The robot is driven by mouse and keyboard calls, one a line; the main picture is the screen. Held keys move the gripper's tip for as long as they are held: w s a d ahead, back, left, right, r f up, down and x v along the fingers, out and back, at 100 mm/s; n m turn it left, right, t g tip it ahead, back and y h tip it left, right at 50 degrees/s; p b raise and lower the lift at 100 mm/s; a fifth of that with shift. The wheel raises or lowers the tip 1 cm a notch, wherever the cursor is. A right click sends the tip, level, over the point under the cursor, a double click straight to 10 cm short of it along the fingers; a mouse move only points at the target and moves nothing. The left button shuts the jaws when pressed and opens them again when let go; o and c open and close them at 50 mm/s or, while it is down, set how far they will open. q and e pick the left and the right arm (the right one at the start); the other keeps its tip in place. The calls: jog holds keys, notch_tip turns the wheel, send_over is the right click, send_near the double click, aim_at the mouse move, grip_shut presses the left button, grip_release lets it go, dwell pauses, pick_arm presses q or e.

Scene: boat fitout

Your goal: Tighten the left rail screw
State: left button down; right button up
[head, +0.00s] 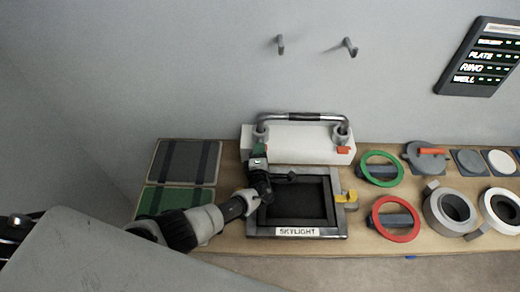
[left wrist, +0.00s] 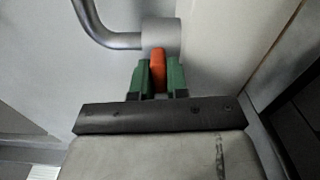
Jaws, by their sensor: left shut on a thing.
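The metal rail (head: 303,116) with a dark middle grip arches over a white block (head: 300,140) at the back of the bench. Its two ends sit in round grey posts. My left gripper (head: 258,151) is at the front of the left post. In the left wrist view its green fingers (left wrist: 159,78) are shut on the orange left rail screw (left wrist: 157,66), which points at the grey post (left wrist: 161,35). In the head view the gripper hides that screw. The orange right rail screw (head: 343,149) shows at the right post. My right gripper is not in view.
A dark square skylight frame (head: 295,232) lies in front of the block, with a yellow latch (head: 347,199) at its right. Green and red rings (head: 395,232) and several round parts fill the bench's right side. Dark and green panels (head: 187,162) lie left. Two wall hooks (head: 350,47) are above.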

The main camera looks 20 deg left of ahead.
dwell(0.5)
pick_arm(q)
jog(key=c, duration=1.1)
grip_release()
jog(key=shift+s, duration=0.1)
jog(key=v, duration=1)
jog(key=shift+s+d, duration=0.1)
jog(key=shift+s, duration=0.2)
jog(key=shift+s, duration=0.1)
